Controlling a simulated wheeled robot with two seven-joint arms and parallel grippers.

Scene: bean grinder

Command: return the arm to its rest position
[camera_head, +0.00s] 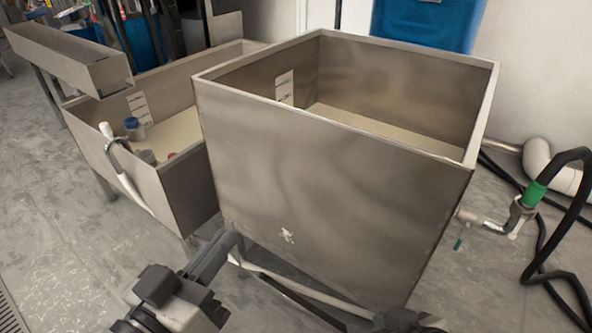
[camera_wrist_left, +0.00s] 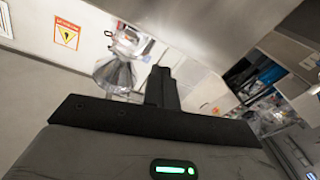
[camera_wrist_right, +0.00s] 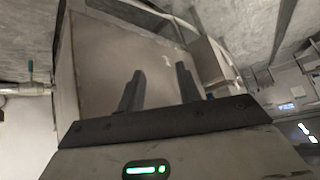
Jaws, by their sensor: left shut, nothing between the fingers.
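My left gripper (camera_head: 228,244) is in front of the tall metal tank (camera_head: 330,180), low down near its front left corner. Its fingers are closed together with nothing between them, as the left wrist view (camera_wrist_left: 162,88) also shows. In the right wrist view, my right gripper (camera_wrist_right: 158,84) has two separate dark fingers with an empty gap. It faces the tank's plain metal wall (camera_wrist_right: 110,50). In the head view only a dark part of my right arm shows at the bottom edge, and its fingers cannot be made out there.
A lower metal basin (camera_head: 185,190) stands left of the tank, holding a blue-capped container (camera_head: 132,126). A pipe valve with a green hose fitting (camera_head: 533,194) is at right. A metal cone (camera_wrist_left: 115,72) and warning sign (camera_wrist_left: 67,33) show in the left wrist view. Grey floor is clear at left.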

